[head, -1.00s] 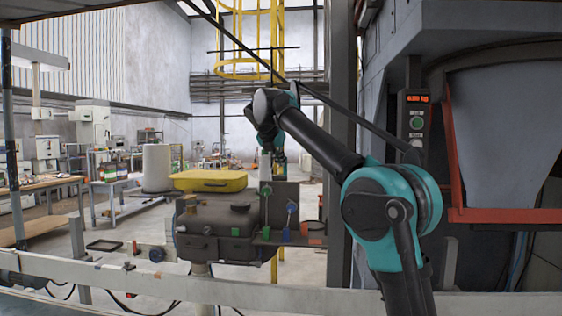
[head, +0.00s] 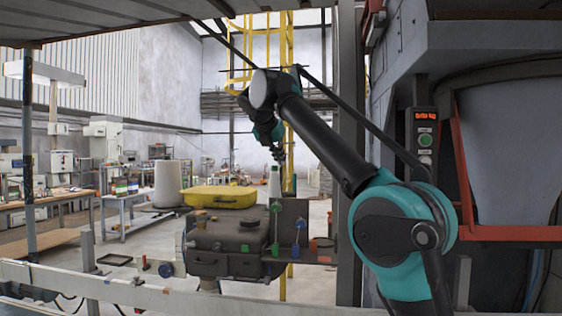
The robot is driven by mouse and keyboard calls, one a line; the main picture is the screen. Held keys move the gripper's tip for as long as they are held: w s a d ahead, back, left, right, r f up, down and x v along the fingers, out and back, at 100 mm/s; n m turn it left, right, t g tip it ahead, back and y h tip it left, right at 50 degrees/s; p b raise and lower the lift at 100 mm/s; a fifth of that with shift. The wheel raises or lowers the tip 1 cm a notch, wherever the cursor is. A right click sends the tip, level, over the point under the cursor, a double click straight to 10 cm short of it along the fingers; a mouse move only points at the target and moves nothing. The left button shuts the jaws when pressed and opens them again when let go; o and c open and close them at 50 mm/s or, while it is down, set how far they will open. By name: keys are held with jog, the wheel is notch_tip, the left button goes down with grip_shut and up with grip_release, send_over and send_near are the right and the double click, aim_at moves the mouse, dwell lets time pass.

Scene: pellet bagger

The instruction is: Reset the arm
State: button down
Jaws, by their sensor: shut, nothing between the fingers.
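My arm, teal and black, rises from the lower right of the head view and bends at the top toward the left. My gripper (head: 278,155) hangs at the end of the arm, pointing down, with nothing held. It is small in the picture and its fingers look close together. It is in the air above the dark machine box and to the right of the yellow case (head: 221,197), apart from both.
The dark machine box (head: 225,240) with small green and blue handles stands behind a pale rail (head: 150,295). A control panel (head: 425,140) with a lit display and the hopper's red frame (head: 500,233) are on the right. Tables (head: 125,195) stand at the left.

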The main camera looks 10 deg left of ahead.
jog(key=s+d+f+m+g, duration=0.25)
jog(key=d+f+m, duration=0.75)
jog(key=f, duration=0.6)
jog(key=s+d+f+m+g, duration=0.1)
jog(key=s+d+f+m, duration=0.2)
jog(key=d+f+m, duration=1)
jog(key=s+d+f+m, duration=0.3)
jog(key=s+f, duration=0.6)
jog(key=f, duration=0.1)
jog(key=s+d+f+m+g+y, duration=0.1)
jog(key=s+d+f+m, duration=0.1)
jog(key=s+f, duration=0.7)
jog(key=s+d+f+m+g+y, duration=0.1)
jog(key=s+d+f+m, duration=0.2)
jog(key=s+f, duration=0.6)
notch_tip(320, 180, down, 4)
jog(key=shift+d+r+m, duration=0.1)
jog(key=shift+d+m, duration=0.25)
jog(key=shift+m, duration=0.75)
jog(key=c, duration=2.3)
grip_release()
